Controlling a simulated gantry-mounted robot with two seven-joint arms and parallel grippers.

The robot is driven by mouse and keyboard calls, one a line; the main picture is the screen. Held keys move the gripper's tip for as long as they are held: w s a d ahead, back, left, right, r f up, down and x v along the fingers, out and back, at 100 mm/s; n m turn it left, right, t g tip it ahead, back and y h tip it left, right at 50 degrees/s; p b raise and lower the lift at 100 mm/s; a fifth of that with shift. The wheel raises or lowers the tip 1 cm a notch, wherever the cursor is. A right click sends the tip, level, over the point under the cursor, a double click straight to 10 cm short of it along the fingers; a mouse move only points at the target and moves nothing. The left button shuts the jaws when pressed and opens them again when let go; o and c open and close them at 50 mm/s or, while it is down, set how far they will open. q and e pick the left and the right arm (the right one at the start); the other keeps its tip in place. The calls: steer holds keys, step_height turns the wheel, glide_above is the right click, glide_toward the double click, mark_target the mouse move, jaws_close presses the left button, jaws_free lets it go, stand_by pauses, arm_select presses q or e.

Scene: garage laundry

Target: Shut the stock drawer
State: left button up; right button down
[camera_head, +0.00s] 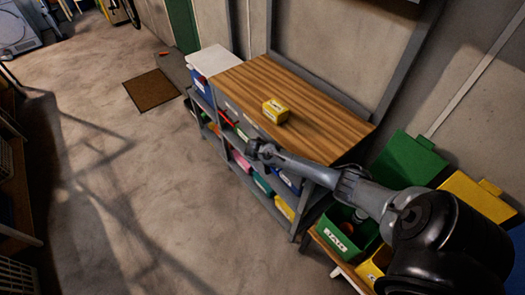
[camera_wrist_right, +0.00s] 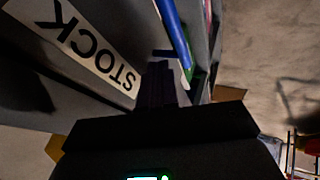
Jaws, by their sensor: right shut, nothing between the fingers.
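The stock drawer (camera_wrist_right: 40,75) shows in the right wrist view as a grey front with a white label reading "STOCK" (camera_wrist_right: 75,45). In the head view the grey drawer fronts (camera_head: 232,106) run just under the wooden top of the shelf unit, partly hidden by my right arm. How far the stock drawer stands out I cannot tell. My right gripper (camera_head: 254,149) is shut and empty at the front of the unit. In the wrist view its dark fingers (camera_wrist_right: 160,80) are close beside the labelled front; contact is unclear. My left gripper is not in view.
Coloured bins (camera_head: 262,184) fill the shelves below. Green (camera_head: 345,232) and yellow bins stand at the right, near my arm. The concrete floor (camera_head: 140,190) in front of the unit is clear.

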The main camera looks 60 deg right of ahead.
steer(key=shift+d, duration=0.1)
steer(key=shift+s+d+p, duration=0.2)
steer(key=shift+d+p, duration=0.05)
steer(key=shift+d, duration=0.25)
steer(key=shift+s+d+p, duration=0.2)
steer(key=shift+d, duration=0.25)
